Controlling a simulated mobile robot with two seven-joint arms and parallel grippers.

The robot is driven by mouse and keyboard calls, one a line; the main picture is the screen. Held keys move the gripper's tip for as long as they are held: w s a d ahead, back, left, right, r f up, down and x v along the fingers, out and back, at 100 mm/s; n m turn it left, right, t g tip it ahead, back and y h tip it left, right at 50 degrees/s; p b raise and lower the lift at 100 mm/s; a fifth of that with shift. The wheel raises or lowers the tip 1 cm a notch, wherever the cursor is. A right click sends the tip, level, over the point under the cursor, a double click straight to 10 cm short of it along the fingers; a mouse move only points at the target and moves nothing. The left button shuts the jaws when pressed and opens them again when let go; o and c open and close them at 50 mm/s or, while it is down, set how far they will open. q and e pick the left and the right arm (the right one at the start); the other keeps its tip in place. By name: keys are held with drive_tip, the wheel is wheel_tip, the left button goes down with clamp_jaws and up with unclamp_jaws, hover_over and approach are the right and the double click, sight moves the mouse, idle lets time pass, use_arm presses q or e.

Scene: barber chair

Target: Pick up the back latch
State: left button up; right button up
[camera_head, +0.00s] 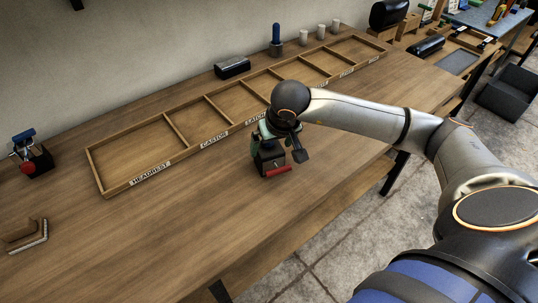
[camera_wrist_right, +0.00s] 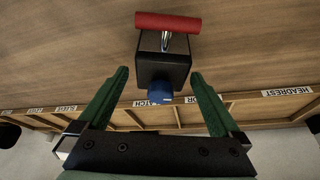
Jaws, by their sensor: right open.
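The back latch, as I take it, is a black block (camera_head: 271,161) with a red bar handle and a blue knob. It is on the wooden bench in front of the divided tray. In the right wrist view the black block (camera_wrist_right: 164,68) shows its red bar at the top and the blue knob at the bottom. My right gripper (camera_head: 268,139) is over it, with green fingers (camera_wrist_right: 160,74) open, one on each side of the block. Gaps show on both sides, so the fingers seem clear of it. My left gripper is not in view.
A long wooden tray (camera_head: 147,182) with labelled, empty compartments lies behind the block. A black-based part with a red ball (camera_head: 28,166) is at far left, and an angled bracket (camera_head: 25,238) is at the left front.

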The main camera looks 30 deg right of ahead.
sight(270, 148)
drive_tip(key=shift+x, duration=1.95)
drive_tip(key=shift+a, duration=0.1)
clamp_jaws()
